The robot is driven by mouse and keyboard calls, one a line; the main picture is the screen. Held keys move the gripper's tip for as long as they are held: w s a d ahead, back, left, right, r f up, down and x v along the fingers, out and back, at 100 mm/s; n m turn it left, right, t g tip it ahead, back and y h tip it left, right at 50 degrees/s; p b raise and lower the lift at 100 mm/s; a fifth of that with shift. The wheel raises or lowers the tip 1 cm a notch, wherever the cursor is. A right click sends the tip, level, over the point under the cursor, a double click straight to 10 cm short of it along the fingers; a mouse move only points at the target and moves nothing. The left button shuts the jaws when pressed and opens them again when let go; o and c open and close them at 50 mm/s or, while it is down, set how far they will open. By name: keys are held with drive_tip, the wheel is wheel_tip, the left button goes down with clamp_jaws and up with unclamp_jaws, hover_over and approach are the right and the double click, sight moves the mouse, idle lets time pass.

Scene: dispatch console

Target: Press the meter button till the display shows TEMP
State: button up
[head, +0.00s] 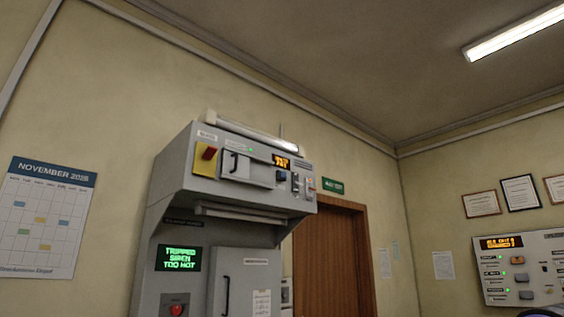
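A grey console cabinet (172,190) stands left of centre. On its upper overhanging panel is a small orange-lit display (281,161); its text is too small to read surely. A blue button (281,176) sits just below it, with small switches (296,183) to its right. I cannot tell which control is the meter button, as the labels are unreadable. My gripper is not in view.
A wooden door (328,265) is behind. Another panel (540,270) with an orange display (501,242) hangs at right.

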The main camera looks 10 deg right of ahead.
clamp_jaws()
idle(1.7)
